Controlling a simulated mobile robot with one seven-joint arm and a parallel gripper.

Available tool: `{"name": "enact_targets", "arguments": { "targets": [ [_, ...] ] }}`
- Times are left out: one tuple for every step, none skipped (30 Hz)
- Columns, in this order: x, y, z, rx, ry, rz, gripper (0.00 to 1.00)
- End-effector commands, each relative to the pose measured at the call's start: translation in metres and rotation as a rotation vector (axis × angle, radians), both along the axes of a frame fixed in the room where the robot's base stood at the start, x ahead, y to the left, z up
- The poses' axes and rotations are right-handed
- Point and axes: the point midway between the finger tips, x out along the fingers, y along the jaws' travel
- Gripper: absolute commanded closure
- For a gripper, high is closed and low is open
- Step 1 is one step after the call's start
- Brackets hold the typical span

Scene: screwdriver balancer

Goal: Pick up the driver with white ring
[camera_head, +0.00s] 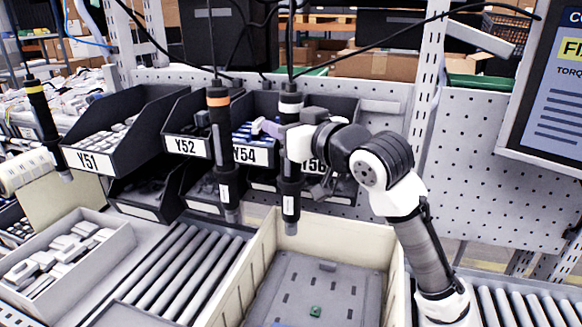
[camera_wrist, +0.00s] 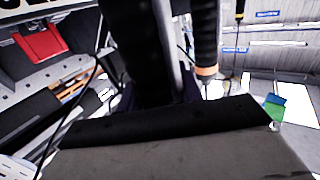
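The driver with the white ring (camera_head: 291,192) is a black, upright tool hanging from a cable in the middle of the head view. My gripper (camera_head: 272,128) is at its upper body, just below the white ring, and hides part of it. A purple finger shows to the left of the driver. In the wrist view the dark driver body (camera_wrist: 138,45) fills the upper middle, with purple finger parts (camera_wrist: 190,88) beside it. The driver appears to be between the fingers; whether they are closed on it is not clear.
A driver with an orange ring (camera_head: 221,140) hangs close on the left, and one with a yellow ring (camera_head: 43,115) farther left. Black bins (camera_head: 118,128) stand behind. A cream-walled box (camera_head: 335,232) is below, beside a roller conveyor (camera_head: 172,265). A screen (camera_head: 553,90) is at right.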

Motion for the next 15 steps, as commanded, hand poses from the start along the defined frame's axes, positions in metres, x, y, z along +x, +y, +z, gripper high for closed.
{"name": "enact_targets", "arguments": {
  "targets": [
    [-0.0001, -0.0001, 0.0, 0.0, 0.0, 0.0, 0.82],
    [-0.0001, -0.0001, 0.0001, 0.0, 0.0, 0.0, 0.86],
    [-0.0001, -0.0001, 0.0001, 0.0, 0.0, 0.0, 0.91],
    [-0.0001, -0.0001, 0.0001, 0.0, 0.0, 0.0, 0.95],
    [-0.0001, -0.0001, 0.0001, 0.0, 0.0, 0.0, 0.99],
    [-0.0001, -0.0001, 0.0001, 0.0, 0.0, 0.0, 1.0],
    [-0.0004, -0.0003, 0.0013, 0.001, -0.003, -0.001, 1.0],
    [-0.0004, -0.0003, 0.0013, 0.001, -0.003, -0.001, 1.0],
    [-0.0003, -0.0003, 0.0012, 0.0, -0.002, 0.0, 1.0],
    [-0.0003, -0.0003, 0.0011, 0.0, -0.002, 0.0, 1.0],
    [-0.0004, -0.0003, 0.001, 0.0, -0.002, 0.0, 1.0],
    [-0.0003, -0.0002, 0.001, 0.0, -0.002, 0.0, 1.0],
    [-0.0003, -0.0002, 0.0013, 0.0, -0.002, 0.0, 1.0],
    [-0.0002, -0.0001, 0.0018, 0.0, -0.001, 0.0, 1.0],
    [-0.0001, 0.0, 0.0031, 0.0, -0.001, 0.0, 1.0]
  ]
}}
